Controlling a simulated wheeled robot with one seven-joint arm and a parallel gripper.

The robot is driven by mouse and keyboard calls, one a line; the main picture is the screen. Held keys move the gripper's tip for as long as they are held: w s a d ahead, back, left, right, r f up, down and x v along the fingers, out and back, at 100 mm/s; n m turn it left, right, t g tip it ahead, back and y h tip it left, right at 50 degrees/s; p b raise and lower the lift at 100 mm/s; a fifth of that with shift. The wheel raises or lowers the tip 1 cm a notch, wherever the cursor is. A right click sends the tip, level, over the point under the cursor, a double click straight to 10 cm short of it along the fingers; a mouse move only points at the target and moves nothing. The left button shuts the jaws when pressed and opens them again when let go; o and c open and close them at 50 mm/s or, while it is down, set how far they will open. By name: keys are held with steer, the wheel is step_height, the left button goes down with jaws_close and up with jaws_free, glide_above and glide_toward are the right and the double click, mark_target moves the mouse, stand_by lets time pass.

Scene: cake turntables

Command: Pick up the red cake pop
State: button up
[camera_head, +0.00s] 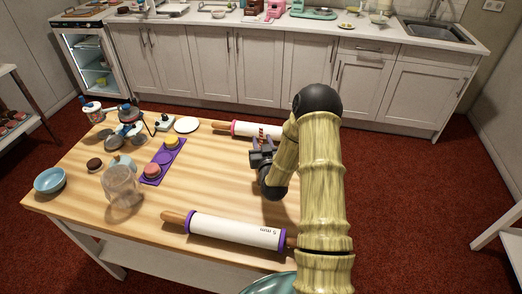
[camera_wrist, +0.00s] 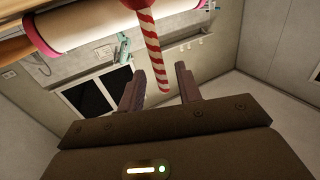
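The red cake pop has a red-and-white striped stick (camera_wrist: 151,48). In the wrist view the stick runs from the top edge to a free end between my fingers. Only a sliver of its red head shows at the top edge. In the head view a short length of the striped stick (camera_head: 262,134) shows just above my gripper (camera_head: 262,153). In the wrist view my gripper (camera_wrist: 160,82) is open, with one finger on each side of the stick's end. A gap shows on both sides. I cannot tell the depth between stick and fingertips.
A rolling pin with pink rings (camera_head: 238,128) lies just behind my gripper. Another with purple rings (camera_head: 235,231) lies near the front edge. A purple tray (camera_head: 150,181) with small cakes, a glass jar (camera_head: 122,187) and a blue bowl (camera_head: 50,181) stand left. The table's middle is clear.

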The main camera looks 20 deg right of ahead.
mark_target(261, 136)
steer(key=shift+p+x, duration=0.3)
steer(key=shift+x, duration=1.45)
jaws_close()
